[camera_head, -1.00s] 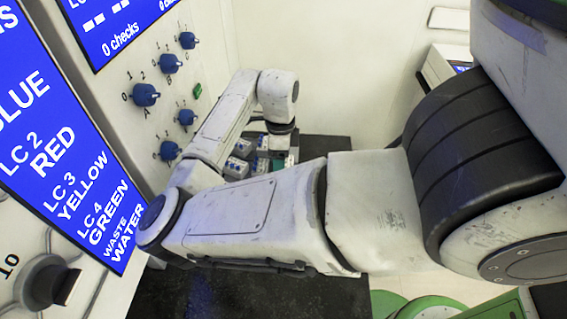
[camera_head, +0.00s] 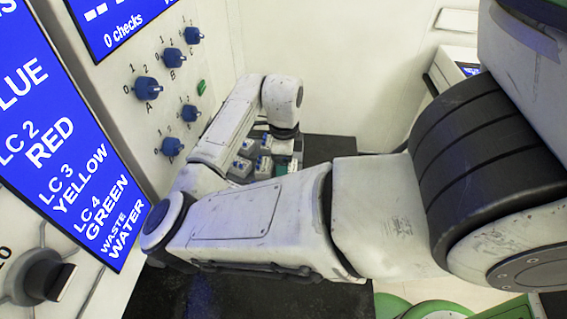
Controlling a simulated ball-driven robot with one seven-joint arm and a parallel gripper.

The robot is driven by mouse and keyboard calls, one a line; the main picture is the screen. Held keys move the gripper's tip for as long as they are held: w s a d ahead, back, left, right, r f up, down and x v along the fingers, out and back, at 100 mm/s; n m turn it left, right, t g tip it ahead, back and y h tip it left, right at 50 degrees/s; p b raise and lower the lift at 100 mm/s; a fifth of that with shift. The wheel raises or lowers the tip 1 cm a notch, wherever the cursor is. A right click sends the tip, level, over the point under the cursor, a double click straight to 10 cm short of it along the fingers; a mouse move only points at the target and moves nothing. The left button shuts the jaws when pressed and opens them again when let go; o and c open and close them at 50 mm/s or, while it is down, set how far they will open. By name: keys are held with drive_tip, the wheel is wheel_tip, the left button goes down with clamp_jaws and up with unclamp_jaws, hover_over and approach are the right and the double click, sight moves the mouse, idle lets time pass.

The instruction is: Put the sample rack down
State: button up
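What looks like the sample rack shows as a small cluster of grey pieces with blue and white tops (camera_head: 243,165) and a teal piece. It is at or just above the black worktop (camera_head: 325,150), beyond my forearm, which hides its near side. I cannot tell whether it touches the worktop. My wrist points down over the cluster's right side, and my gripper (camera_head: 286,146) is at its lower end. The fingers are too small and covered to show whether they are open or shut on the rack.
A wall panel on the left carries several blue knobs (camera_head: 147,88), a green button (camera_head: 202,87) and blue screens (camera_head: 60,150). A black knob (camera_head: 45,277) is at lower left. A white wall closes the back. Bare worktop shows right of the wrist and in front of my arm.

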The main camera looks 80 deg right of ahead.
drive_tip(key=shift+o, duration=0.9)
drive_tip(key=shift+d, duration=0.1)
drive_tip(key=shift+w, duration=0.1)
wheel_tip(320, 180, up, 13)
drive_tip(key=p, duration=0.8)
drive_tip(key=shift+d, duration=0.45)
drive_tip(key=shift+r, duration=0.1)
